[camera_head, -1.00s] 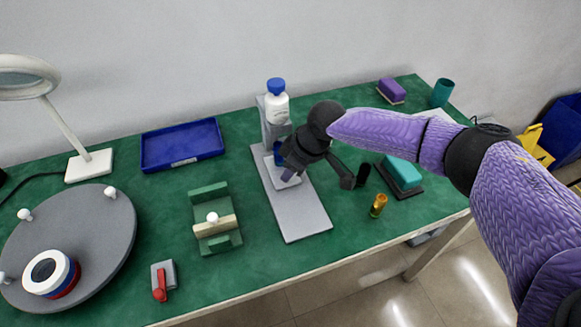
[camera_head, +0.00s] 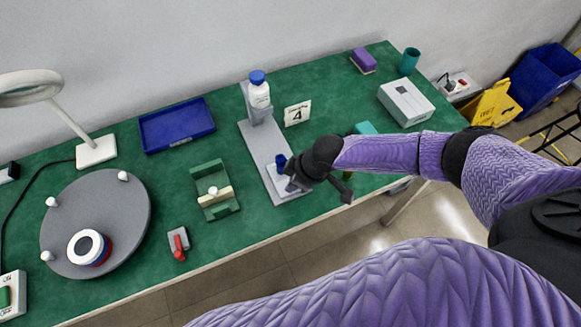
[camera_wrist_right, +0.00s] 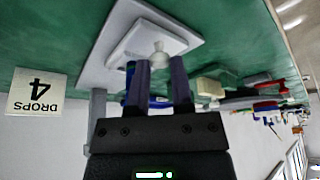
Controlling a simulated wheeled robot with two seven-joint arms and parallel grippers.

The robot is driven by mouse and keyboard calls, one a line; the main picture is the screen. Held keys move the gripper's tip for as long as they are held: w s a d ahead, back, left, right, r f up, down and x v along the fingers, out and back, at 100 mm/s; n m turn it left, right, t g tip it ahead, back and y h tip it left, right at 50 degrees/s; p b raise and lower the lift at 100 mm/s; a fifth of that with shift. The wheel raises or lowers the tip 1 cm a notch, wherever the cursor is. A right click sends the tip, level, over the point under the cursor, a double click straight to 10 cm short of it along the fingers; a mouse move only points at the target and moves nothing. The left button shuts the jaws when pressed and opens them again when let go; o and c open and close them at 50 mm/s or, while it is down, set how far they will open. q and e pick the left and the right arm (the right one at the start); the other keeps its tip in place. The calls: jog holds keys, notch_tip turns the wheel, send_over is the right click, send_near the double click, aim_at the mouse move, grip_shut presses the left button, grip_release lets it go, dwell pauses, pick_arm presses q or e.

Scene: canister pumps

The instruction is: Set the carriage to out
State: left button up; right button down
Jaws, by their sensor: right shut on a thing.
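The grey pump stand (camera_head: 256,140) holds an upside-down white bottle (camera_head: 259,95) with a blue end at its back. The light carriage (camera_head: 275,184) sits on the stand's base near its front end, away from the bottle. A blue cup (camera_head: 281,160) stands on the carriage. My right gripper (camera_head: 294,186) is at the carriage's front part and partly covers it. In the right wrist view, the gripper (camera_wrist_right: 161,64) is shut on the carriage's pale knob (camera_wrist_right: 158,52). My left gripper is out of view.
A card reading "DROPS 4" (camera_head: 298,113) stands right of the stand. A green fixture (camera_head: 215,191) is left of it. A blue tray (camera_head: 177,126) and grey turntable (camera_head: 120,240) lie left.

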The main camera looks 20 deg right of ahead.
jog(key=shift+c, duration=2.4)
grip_release()
jog(key=shift+s, duration=0.25)
jog(key=shift+d+r, duration=0.1)
jog(key=shift+r, duration=0.25)
jog(key=p+v, duration=0.4)
jog(key=v, duration=0.5)
